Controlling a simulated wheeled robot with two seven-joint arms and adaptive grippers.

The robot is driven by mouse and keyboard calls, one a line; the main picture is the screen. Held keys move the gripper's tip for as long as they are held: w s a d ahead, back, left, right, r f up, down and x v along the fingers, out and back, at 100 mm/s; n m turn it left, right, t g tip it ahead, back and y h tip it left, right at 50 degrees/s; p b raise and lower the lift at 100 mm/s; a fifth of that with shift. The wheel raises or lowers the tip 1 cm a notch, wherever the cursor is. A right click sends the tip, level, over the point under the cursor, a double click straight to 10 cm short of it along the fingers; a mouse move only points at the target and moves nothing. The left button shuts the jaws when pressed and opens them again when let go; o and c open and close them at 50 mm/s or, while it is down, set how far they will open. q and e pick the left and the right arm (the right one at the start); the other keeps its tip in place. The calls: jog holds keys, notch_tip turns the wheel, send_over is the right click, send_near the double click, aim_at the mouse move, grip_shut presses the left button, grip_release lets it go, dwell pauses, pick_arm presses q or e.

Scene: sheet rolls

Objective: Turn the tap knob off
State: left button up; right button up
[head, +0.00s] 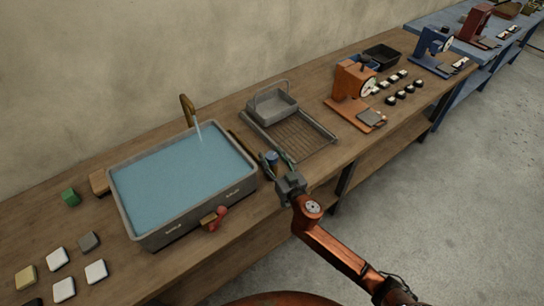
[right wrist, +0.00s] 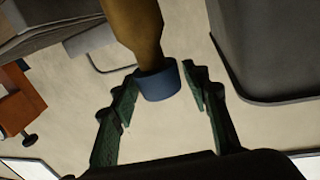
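Water runs from the brass tap (head: 189,110) at the back of the grey basin (head: 249,187) in the head view. A red knob (head: 218,214) is on a brass piece at the basin's front wall. My right gripper (head: 272,157) is to the right of the basin, away from the red knob. Its green fingers are spread around a blue cylinder (right wrist: 159,82) joined to a brown tapering piece (right wrist: 135,30). I see a gap at the right finger; contact at the left is unclear. I cannot tell what the blue piece belongs to. My left gripper is not in view.
A ribbed rack (head: 303,138) with a grey bin (head: 272,107) stands right of my right gripper. Farther right is an orange machine (head: 349,84). White and coloured blocks, including a yellow one (head: 25,278), lie left of the basin.

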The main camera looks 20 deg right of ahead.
jog(key=c, duration=0.9)
